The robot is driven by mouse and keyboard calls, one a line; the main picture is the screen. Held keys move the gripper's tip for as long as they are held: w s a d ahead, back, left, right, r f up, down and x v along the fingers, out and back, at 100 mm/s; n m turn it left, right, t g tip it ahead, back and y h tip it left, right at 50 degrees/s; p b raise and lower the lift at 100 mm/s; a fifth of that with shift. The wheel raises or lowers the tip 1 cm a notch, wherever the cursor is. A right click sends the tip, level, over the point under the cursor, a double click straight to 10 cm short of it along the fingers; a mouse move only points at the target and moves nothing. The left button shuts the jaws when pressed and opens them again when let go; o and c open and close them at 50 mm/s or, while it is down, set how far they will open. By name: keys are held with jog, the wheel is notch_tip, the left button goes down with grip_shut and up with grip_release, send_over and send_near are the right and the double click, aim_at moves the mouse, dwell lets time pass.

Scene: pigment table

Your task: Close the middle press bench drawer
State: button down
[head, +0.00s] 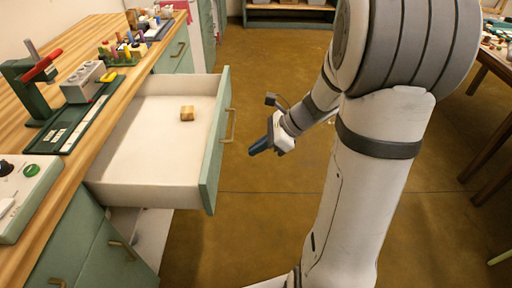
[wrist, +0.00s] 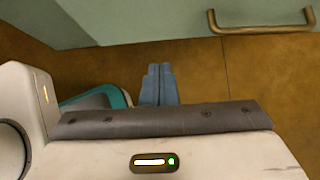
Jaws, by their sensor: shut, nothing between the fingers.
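The middle press bench drawer (head: 150,135) is pulled far out from the bench in the head view. Its green front (head: 216,140) faces right and has a brass handle (head: 230,125). A small wooden block (head: 187,113) lies inside it. My gripper (head: 254,151) is to the right of the drawer front, apart from it, with its blue fingers shut and empty. In the wrist view the shut fingers (wrist: 158,72) point toward a green panel (wrist: 160,20) with a brass handle (wrist: 262,28) at upper right.
The wooden bench top (head: 75,60) carries a green press with a red handle (head: 38,75), a grey block with holes (head: 88,82) and a rack of coloured pegs (head: 122,48). Open brown floor (head: 260,215) lies right of the drawer. A table (head: 490,100) stands at far right.

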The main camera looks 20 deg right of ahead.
jog(key=x, duration=0.3)
jog(key=a+r+b+x, duration=0.1)
jog(key=x, duration=0.2)
jog(key=b+x, duration=0.1)
jog(key=x, duration=0.2)
jog(key=shift+w+a+r, duration=0.15)
jog(key=shift+a+r, duration=0.05)
jog(key=shift+r, duration=0.05)
jog(key=shift+w+a, duration=0.2)
jog(key=shift+a, duration=0.25)
